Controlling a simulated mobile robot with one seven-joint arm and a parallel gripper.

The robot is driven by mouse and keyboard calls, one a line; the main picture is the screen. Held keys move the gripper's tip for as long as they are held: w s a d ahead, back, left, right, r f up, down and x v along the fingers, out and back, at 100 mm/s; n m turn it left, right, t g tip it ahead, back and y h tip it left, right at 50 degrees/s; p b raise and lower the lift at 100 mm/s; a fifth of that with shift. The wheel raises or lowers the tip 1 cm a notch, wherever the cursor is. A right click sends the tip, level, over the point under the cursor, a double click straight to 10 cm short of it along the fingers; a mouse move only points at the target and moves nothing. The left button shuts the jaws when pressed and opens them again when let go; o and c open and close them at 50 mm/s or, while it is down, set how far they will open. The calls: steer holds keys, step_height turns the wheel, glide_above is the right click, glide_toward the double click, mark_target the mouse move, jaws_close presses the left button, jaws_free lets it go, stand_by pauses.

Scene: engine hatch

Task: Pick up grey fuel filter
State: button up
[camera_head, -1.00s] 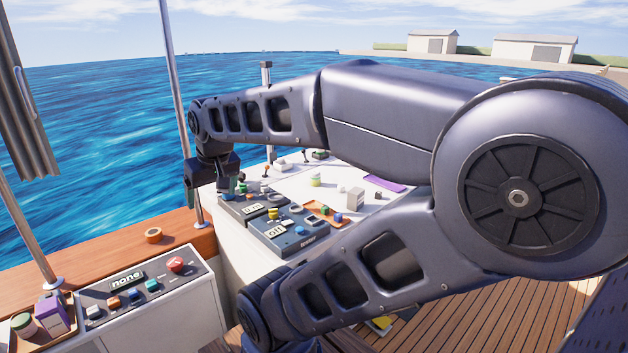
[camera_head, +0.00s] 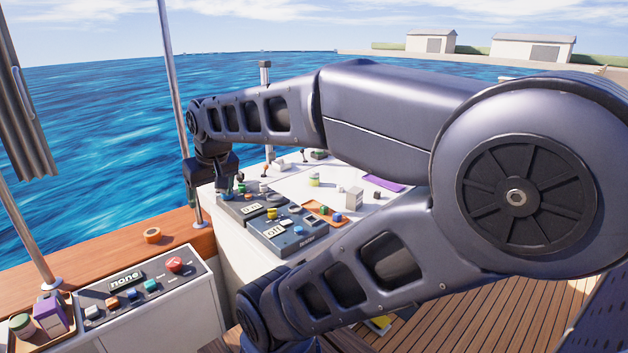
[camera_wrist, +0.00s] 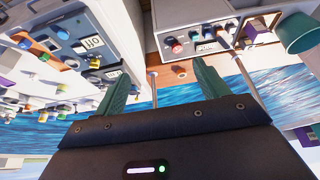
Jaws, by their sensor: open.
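My gripper (camera_head: 208,192) is at the far end of my outstretched arm, hanging over the left end of the white bench top (camera_head: 290,184). In the wrist view its two green fingers (camera_wrist: 161,70) stand wide apart with nothing between them. I cannot single out the grey fuel filter for certain. A pale grey block (camera_head: 355,198) stands on the bench top, to the right of my gripper and well apart from it. Small pale pieces also lie there, too small to identify. My arm hides part of the bench.
Two dark control boxes with displays (camera_head: 288,231) sit at the bench's near left edge. An orange tray (camera_head: 322,212) and a purple sheet (camera_head: 383,183) lie on the bench. A metal pole (camera_head: 174,100) rises close to my gripper. A button panel (camera_head: 130,290) stands at lower left.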

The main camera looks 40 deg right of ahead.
steer(key=w+d+r+m, duration=0.2)
steer(key=w+d, duration=0.2)
steer(key=w, duration=0.3)
steer(key=w+d+r+m, duration=0.2)
steer(key=w+d, duration=0.3)
steer(key=w, duration=0.2)
steer(key=w+d+f+m+h, duration=0.2)
steer(key=w+d+f+m, duration=0.15)
steer(key=w+d, duration=1.15)
steer(key=m+g+h, duration=0.2)
steer(key=m+g, duration=0.1)
steer(key=m, duration=0.4)
glide_above(313, 173)
steer(key=a, duration=0.2)
step_height(313, 173, down, 22)
steer(key=x, duration=0.4)
steer(key=shift+s+d+f, duration=0.2)
steer(key=shift+f, duration=0.1)
steer(key=shift+d+x, duration=0.1)
steer(key=shift+x, duration=1.25)
steer(key=shift+d+x, duration=0.15)
steer(key=shift+x, duration=1.2)
steer(key=shift+r, duration=0.1)
steer(key=c, duration=1.2)
steer(key=shift+r, duration=0.1)
